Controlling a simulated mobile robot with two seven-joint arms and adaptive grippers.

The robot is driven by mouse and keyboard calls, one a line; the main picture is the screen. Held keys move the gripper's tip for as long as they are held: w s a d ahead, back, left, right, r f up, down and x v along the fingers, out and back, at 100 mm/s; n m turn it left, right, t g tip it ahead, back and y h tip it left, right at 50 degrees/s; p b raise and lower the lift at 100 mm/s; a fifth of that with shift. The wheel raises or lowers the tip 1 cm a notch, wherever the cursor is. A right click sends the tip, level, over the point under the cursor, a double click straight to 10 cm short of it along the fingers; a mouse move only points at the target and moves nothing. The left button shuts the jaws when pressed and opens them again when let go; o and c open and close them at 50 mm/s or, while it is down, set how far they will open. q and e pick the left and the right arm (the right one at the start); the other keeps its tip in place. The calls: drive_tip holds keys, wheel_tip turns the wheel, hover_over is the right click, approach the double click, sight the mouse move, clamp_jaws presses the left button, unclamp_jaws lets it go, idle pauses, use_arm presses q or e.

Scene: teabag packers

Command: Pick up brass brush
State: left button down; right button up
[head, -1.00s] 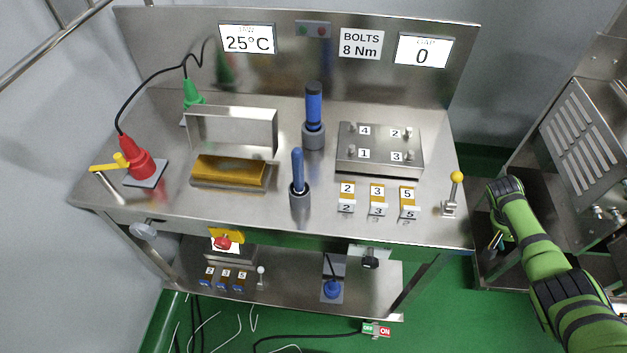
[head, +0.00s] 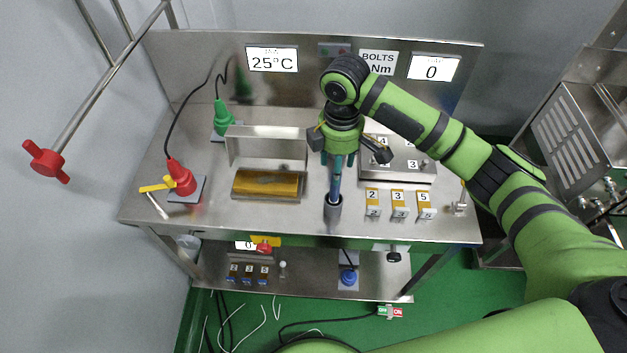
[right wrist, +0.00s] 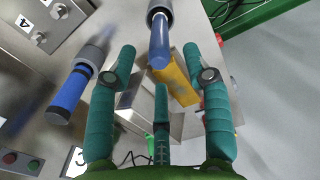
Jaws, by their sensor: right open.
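Two blue-handled tools stand in grey round holders; their lower ends are hidden, so I cannot see brass bristles on either. The front one, a plain blue handle (head: 335,183), stands upright below my right gripper (head: 338,163). In the right wrist view this handle (right wrist: 160,48) points up towards the space between the spread fingers of my right gripper (right wrist: 159,62), which is open and empty. The thicker blue and black handle (right wrist: 70,92) is to the left there, outside the fingers; in the head view my arm hides it. My left gripper is not in view.
A metal plate with numbered bolts (head: 410,172) is right of the gripper. Numbered tabs (head: 398,203) lie in front of it. A yellow-brown block (head: 267,184) and an upright metal cover (head: 265,147) are at left. A red plug (head: 181,178) stands further left.

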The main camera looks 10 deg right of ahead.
sight(334, 190)
drive_tip(key=shift+s+f, duration=0.15)
drive_tip(key=shift+f, duration=0.1)
wheel_tip(334, 190, down, 6)
drive_tip(key=shift+d+r+p, duration=0.1)
drive_tip(key=shift+r+p, duration=0.15)
drive_tip(key=shift+p, duration=1)
drive_tip(key=shift+f, duration=0.55)
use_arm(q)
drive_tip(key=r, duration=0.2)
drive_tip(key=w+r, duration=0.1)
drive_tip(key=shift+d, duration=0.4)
use_arm(e)
clamp_jaws()
